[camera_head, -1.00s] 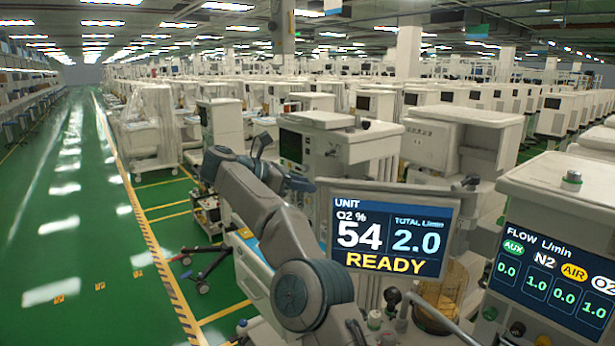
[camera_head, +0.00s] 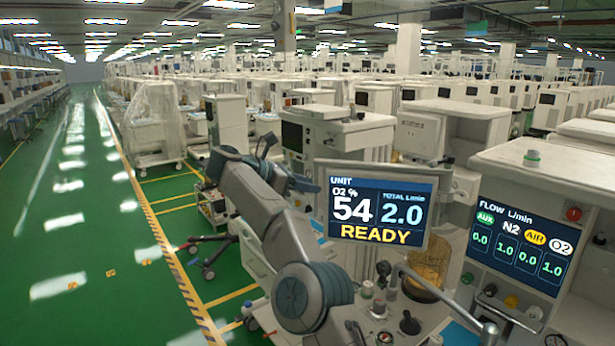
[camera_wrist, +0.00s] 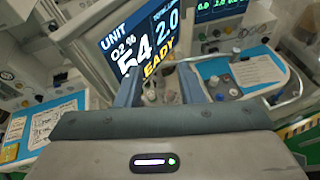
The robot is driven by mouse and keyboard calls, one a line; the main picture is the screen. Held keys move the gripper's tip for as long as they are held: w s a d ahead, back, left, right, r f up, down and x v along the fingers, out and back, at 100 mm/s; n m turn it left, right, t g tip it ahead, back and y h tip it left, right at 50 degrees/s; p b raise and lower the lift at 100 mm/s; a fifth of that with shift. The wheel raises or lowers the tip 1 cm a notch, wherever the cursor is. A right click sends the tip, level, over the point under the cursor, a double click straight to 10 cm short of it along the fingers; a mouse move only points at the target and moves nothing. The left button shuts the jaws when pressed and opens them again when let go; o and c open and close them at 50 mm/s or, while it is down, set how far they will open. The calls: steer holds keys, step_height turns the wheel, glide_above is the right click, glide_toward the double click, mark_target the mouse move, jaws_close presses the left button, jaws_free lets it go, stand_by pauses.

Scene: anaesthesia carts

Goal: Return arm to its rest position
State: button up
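My gripper (camera_wrist: 160,90) shows in the wrist view with two blue-grey fingers spread apart and nothing held between them. The unit screen (camera_head: 382,208) stands just right of my arm and reads O2 54, total 2.0, READY. It also shows tilted in the wrist view (camera_wrist: 135,38), beyond the fingers.
The flow panel (camera_head: 522,235) is on a white cart at the right. Knobs and an amber canister (camera_head: 425,270) sit below the unit screen. Many carts fill the hall behind. The green aisle (camera_head: 75,220) at the left is clear.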

steer(key=a+r+n+t+y+b, duration=0.1)
steer(key=a+r+n+t+y, duration=0.25)
steer(key=r+n+t, duration=0.6)
steer(key=a+r+n+t+y, duration=0.35)
steer(key=r+n+t, duration=0.35)
steer(key=r+n, duration=0.5)
steer(key=s+d+f+n+g+y, duration=0.2)
steer(key=s+d+f+n+g, duration=0.4)
steer(key=s+f+n, duration=0.3)
steer(key=s+d+f+n+g+y+b, duration=0.1)
steer(key=s+d+f+n+g, duration=0.5)
steer(key=s+f, duration=1.2)
steer(key=s+d+f+n+g+y+b, duration=0.1)
steer(key=s+d+f+n+g+y, duration=0.1)
steer(key=s+d+f+n+g, duration=0.4)
steer(key=s+d+f+n, duration=0.4)
steer(key=s+f+n, duration=0.3)
steer(key=s+f, duration=0.1)
steer(key=shift+s+d+y, duration=0.15)
steer(key=shift+s+y, duration=0.25)
steer(key=shift+s, duration=0.1)
